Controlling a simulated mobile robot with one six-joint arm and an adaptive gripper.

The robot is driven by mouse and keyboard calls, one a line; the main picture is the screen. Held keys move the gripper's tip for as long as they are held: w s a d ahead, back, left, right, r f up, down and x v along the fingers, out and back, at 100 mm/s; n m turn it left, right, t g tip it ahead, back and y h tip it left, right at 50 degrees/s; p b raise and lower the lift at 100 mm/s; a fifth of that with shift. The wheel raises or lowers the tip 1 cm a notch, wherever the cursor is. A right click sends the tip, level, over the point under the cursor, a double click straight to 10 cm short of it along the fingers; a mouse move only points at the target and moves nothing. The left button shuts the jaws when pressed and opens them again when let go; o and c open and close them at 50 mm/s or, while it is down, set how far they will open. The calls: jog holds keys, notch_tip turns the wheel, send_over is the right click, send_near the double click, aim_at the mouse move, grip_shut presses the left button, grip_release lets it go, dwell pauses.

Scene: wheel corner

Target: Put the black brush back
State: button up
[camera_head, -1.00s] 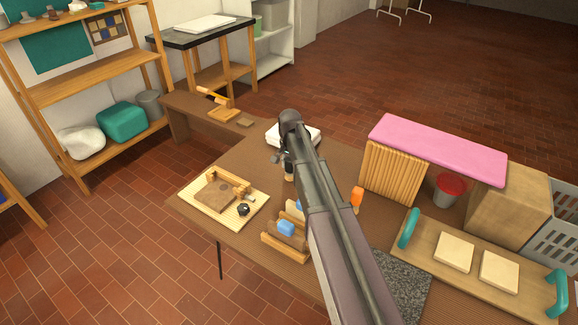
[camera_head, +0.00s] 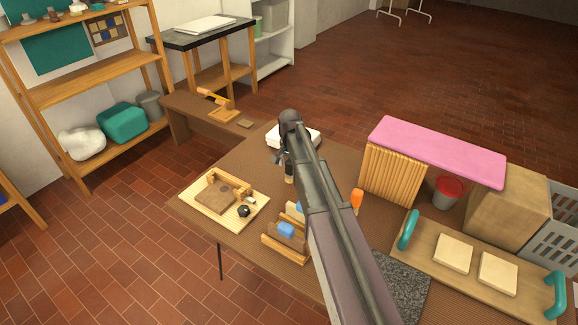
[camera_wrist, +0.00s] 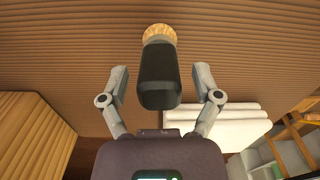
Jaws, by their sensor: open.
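The black brush (camera_wrist: 157,78) is between the two fingers of my gripper (camera_wrist: 160,85) in the wrist view. It has a thick black body and a pale tan round end pointing at the brown mat. The fingers are open, with a gap on each side of it. In the head view the brush (camera_head: 289,177) shows small beneath my gripper (camera_head: 285,160), its pale lower part near the table. My arm hides part of that area. I cannot tell whether its end touches the table.
A white stack (camera_head: 305,137) lies just behind my gripper. An orange-topped tool (camera_head: 357,199) and a pink-topped rack (camera_head: 440,152) are right.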

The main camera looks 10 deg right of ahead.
jog(key=shift+s+r+p, duration=0.2)
jog(key=shift+r+p, duration=1.85)
jog(key=shift+r, duration=0.25)
notch_tip(320, 180, up, 8)
jog(key=p, duration=0.8)
jog(key=shift+s+r, duration=0.1)
jog(key=shift+s, duration=0.05)
jog(key=s+n, duration=0.8)
jog(key=s, duration=1.5)
jog(key=shift+s+a, duration=0.2)
jog(key=shift+s, duration=0.05)
